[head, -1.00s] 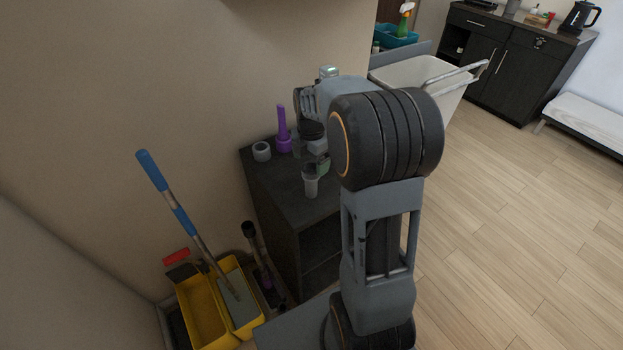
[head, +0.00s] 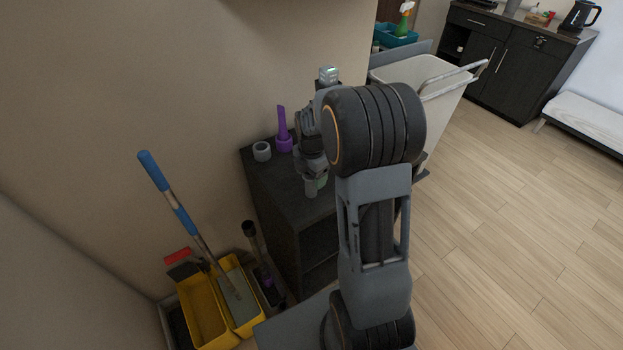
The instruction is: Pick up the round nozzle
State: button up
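A grey piece with a wide round top and a narrower stem, which looks like the round nozzle (head: 311,189), stands on the dark cabinet (head: 288,188), near its front edge. Its top is largely hidden by my gripper (head: 314,174), which points down right over it in the head view. A short grey ring (head: 262,151) sits at the cabinet's back left. A purple pointed nozzle (head: 283,137) stands upright beside it. My gripper's fingers are small and overlap the grey piece, so I cannot tell whether they are open, shut or touching it.
Yellow buckets (head: 204,312) with a blue-handled mop (head: 178,215) stand on the floor left of the cabinet. A dark stick-like tool (head: 260,262) leans between them. A white cart bin (head: 428,82) stands behind my arm. The wood floor at right is clear.

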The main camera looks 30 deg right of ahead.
jog(key=c, duration=0.7)
